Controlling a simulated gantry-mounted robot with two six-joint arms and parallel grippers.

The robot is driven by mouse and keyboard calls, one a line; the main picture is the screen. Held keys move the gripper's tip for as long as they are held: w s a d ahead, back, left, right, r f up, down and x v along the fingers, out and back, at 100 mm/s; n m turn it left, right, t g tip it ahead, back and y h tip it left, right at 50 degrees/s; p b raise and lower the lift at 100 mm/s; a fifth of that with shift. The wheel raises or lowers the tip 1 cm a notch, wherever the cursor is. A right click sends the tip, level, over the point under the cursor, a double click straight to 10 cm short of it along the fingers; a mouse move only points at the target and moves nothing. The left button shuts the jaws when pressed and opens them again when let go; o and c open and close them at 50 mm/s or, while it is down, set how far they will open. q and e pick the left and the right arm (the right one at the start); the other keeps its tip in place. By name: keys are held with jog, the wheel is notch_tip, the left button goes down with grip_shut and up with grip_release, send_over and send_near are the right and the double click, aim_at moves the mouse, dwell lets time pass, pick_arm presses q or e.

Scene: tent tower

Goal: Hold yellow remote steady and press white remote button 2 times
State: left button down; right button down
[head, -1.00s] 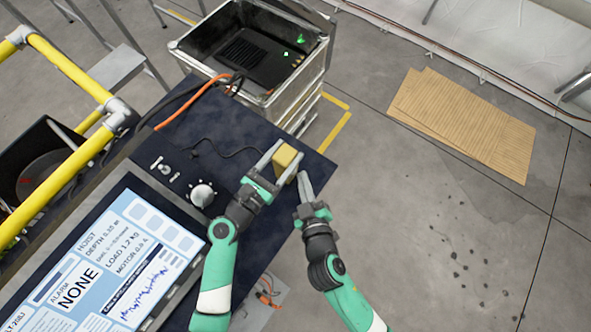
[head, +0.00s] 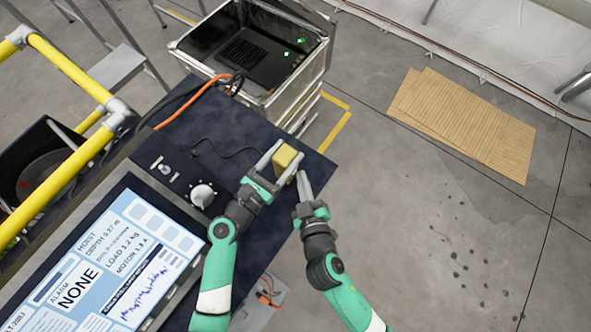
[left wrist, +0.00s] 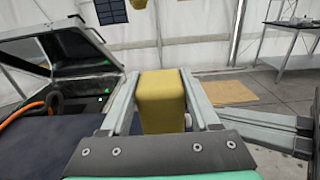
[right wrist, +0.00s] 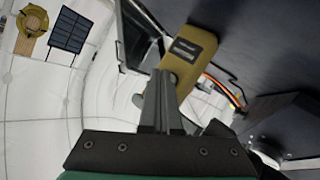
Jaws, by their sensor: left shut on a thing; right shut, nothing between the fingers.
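The yellow remote (head: 287,156) is a small block with a cable near it, above the dark table's right edge. My left gripper (head: 277,160) is shut on it, one finger on each side; the left wrist view shows the yellow remote (left wrist: 161,100) upright between the fingers. My right gripper (head: 301,174) is shut and empty, its tips close at the remote's right side. In the right wrist view the yellow remote (right wrist: 190,58) shows a dark label and a pale rounded button (right wrist: 172,78) by the fingertips. I cannot tell whether they touch it.
A monitor (head: 110,262) reading ALARM NONE and a panel with a knob (head: 202,195) are left of the arms. An open metal case (head: 262,105) with green lights stands behind. Yellow rails (head: 65,70) are at left.

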jog(key=shift+s+d, duration=0.45)
jog(key=shift+d, duration=0.15)
jog(key=s+d, duration=0.3)
jog(key=shift+s+d, duration=0.1)
jog(key=shift+d, duration=0.2)
dwell(0.6)
pick_arm(q)
jog(key=shift+c, duration=0.2)
grip_release()
